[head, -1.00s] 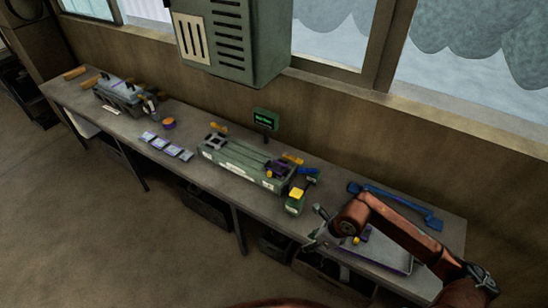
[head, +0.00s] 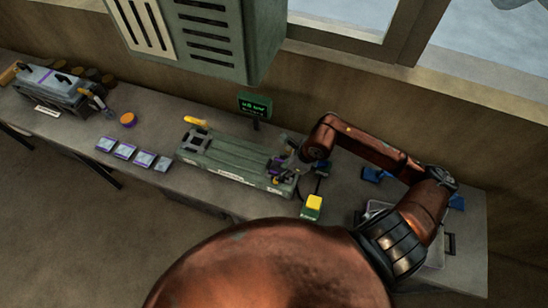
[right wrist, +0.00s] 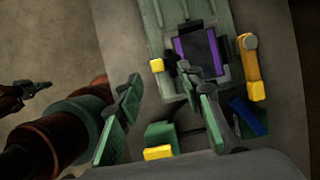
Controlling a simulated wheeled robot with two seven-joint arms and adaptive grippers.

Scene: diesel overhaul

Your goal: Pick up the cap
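I cannot tell for certain which part is the cap. A dark block with purple sides (right wrist: 198,55) sits at the near end of the green fixture (head: 235,158), and may be it. My right gripper (head: 286,163) is over that end of the fixture. In the right wrist view its two green-padded fingers (right wrist: 163,88) are apart with nothing clearly between them; the right finger overlaps the dark block's near edge. In the head view the gripper partly hides the block. What looks like my left gripper (right wrist: 36,88) shows small at the left edge of the right wrist view.
A yellow-topped green box (head: 312,206) stands beside the fixture's near end. A yellow-orange part (right wrist: 250,68) and a blue part (right wrist: 247,115) lie right of the block. Several pale packets (head: 124,151), an orange round part (head: 128,119) and a grey case (head: 50,88) lie left. A small screen (head: 255,104) stands behind.

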